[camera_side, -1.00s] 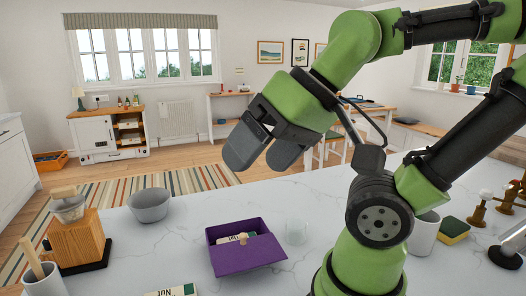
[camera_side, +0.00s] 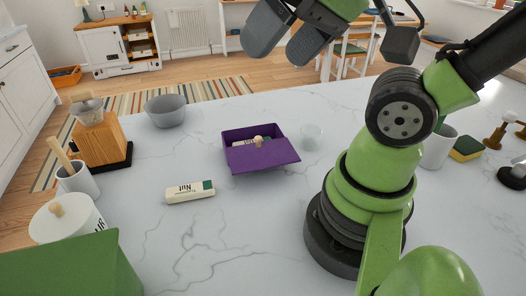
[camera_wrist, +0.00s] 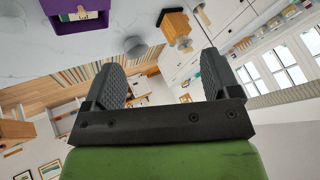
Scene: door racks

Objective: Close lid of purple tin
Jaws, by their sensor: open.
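The purple tin (camera_side: 228,137) stands on the white marble counter, left of my arm's base. A pale labelled bar shows partly inside the tin. The tin also shows upside down at the top left of the wrist view (camera_wrist: 60,20). My gripper (camera_side: 290,40) is open and empty, well above and beyond the tin, touching nothing. Its two dark fingers stand apart in the wrist view (camera_wrist: 162,68).
A glass (camera_side: 311,137) stands just right of the tin. A Nut bar (camera_side: 190,192) lies left of its near side. A grey bowl (camera_side: 166,111), a wooden block (camera_side: 98,145) and a white jar (camera_side: 68,222) are left. A green box (camera_side: 70,268) fills the near-left corner.

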